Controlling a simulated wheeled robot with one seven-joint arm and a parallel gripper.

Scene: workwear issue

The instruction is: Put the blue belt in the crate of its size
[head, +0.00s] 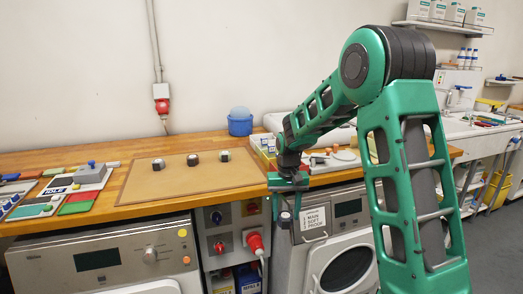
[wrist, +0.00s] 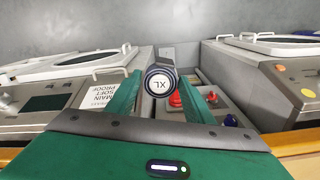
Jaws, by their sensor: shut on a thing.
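My gripper (head: 287,196) hangs just in front of the counter's front edge, pointing down. In the wrist view its two green fingers (wrist: 160,88) are shut on a rolled belt (wrist: 161,82). The belt's dark rim looks grey or blue, and its round white label reads XL, upside down. In the head view the held belt (head: 285,217) is small and dark. A blue crate (head: 248,279) with a white label shows low under the counter, partly cut off by the picture's edge; its size mark is too small to read.
Three small rolls (head: 193,159) stand on the brown mat (head: 150,185) on the counter. A blue tub (head: 240,122) stands behind. A panel with red plugs (head: 254,243) lies between two washing machines (head: 105,258).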

